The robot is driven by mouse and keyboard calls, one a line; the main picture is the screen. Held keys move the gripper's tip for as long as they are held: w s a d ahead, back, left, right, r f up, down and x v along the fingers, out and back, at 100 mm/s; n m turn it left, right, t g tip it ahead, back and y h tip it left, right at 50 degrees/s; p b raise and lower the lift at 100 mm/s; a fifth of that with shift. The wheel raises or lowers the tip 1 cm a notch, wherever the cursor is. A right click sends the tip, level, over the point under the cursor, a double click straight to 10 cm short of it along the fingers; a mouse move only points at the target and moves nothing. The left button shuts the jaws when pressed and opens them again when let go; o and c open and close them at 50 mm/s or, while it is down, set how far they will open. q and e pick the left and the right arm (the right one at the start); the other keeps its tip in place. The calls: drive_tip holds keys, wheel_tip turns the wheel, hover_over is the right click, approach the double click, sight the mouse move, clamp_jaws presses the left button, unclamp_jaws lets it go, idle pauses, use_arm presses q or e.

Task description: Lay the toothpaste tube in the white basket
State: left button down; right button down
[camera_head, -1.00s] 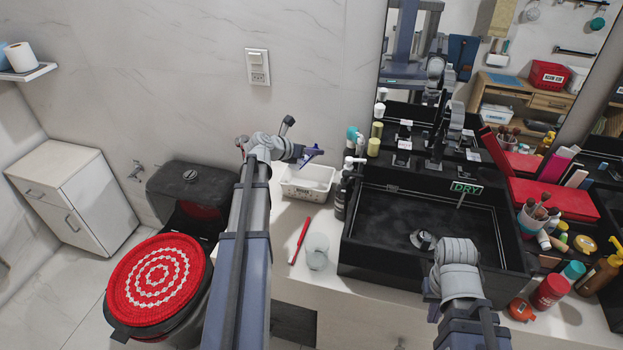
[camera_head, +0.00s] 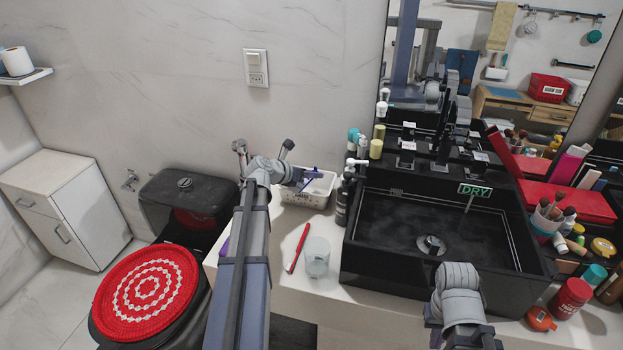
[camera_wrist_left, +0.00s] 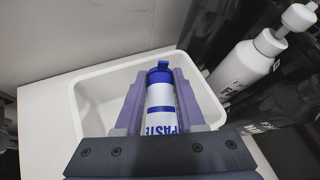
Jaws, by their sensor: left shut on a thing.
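The toothpaste tube (camera_wrist_left: 161,108), white with blue lettering and a blue cap, is between the two fingers of my left gripper (camera_wrist_left: 160,95) in the left wrist view. The gripper is shut on it, and the cap points away from the wrist. The white basket (camera_wrist_left: 92,92) lies beneath the fingers, its rim showing on both sides of them. In the head view the left gripper (camera_head: 309,177) is over the basket (camera_head: 298,195); I cannot tell how far down the tube reaches. My right arm shows at the lower right, but its gripper does not.
A red toothbrush (camera_head: 299,248) and a clear cup (camera_head: 317,256) are on the counter in front of the basket. The black sink (camera_head: 400,268) is to the right. The wall is close behind.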

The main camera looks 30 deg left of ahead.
use_arm(q)
drive_tip(key=shift+f+b, duration=0.45)
drive_tip(key=shift+b, duration=0.05)
drive_tip(key=c, duration=0.5)
unclamp_jaws()
drive_tip(key=shift+r, duration=0.1)
drive_tip(key=shift+r+p, duration=0.6)
drive_tip(key=shift+p, duration=0.1)
wheel_tip(320, 180, up, 5)
drive_tip(key=p, duration=0.5)
hover_over(289, 189)
drive_tip(key=shift+d+r, duration=0.1)
drive_tip(key=shift+r, duration=0.1)
drive_tip(key=shift+s+a+r+p, duration=0.2)
drive_tip(key=shift+s+p, duration=0.15)
drive_tip(key=shift+s, duration=0.15)
